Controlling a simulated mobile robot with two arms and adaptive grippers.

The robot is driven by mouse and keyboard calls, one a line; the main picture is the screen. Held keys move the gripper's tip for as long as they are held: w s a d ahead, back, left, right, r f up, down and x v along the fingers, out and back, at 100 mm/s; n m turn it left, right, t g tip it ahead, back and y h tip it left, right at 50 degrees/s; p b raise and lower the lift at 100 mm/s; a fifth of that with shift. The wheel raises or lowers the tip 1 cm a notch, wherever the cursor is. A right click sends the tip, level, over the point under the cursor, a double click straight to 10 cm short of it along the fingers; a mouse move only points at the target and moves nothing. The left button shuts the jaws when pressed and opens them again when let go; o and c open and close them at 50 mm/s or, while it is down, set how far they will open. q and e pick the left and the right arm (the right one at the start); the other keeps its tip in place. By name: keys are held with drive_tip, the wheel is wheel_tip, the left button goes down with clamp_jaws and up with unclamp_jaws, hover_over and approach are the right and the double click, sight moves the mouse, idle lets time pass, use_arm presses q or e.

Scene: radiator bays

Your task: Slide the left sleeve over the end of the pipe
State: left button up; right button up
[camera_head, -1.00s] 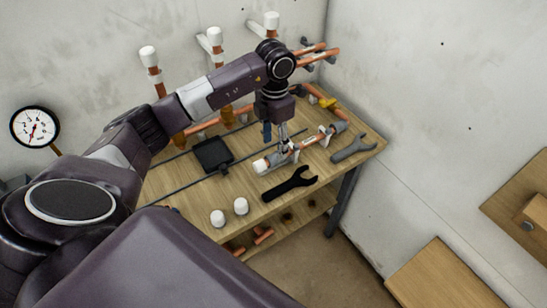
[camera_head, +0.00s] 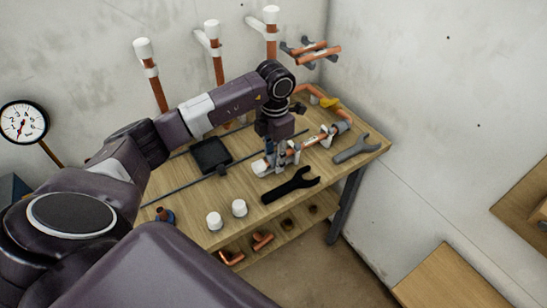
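A copper pipe (camera_head: 311,141) lies on the wooden bench in light clips. A whitish sleeve (camera_head: 261,168) is at its left end; I cannot tell whether it is around the pipe or just against its end. A grey sleeve-like piece (camera_head: 341,127) is at the right end. My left gripper (camera_head: 279,160) points down at the pipe's left part, beside the whitish sleeve. Its fingers are small and partly merge with the clips, so whether they are shut on the sleeve is unclear. My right gripper is not in view.
A black tray (camera_head: 211,155) and two white caps (camera_head: 239,208) are on the left. Copper fittings (camera_head: 262,241) lie on the lower shelf. Capped vertical pipes (camera_head: 150,75) stand behind.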

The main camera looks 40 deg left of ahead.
use_arm(q)
drive_tip(key=c, duration=0.4)
drive_tip(key=shift+w+d+b, duration=0.25)
drive_tip(key=shift+w, duration=0.35)
drive_tip(key=shift+w+d+b, duration=0.2)
drive_tip(key=shift+w+b, duration=0.05)
drive_tip(key=shift+w, duration=0.3)
drive_tip(key=o, duration=1)
wheel_tip(320, 180, up, 7)
drive_tip(key=p, duration=0.4)
drive_tip(key=shift+p, duration=0.35)
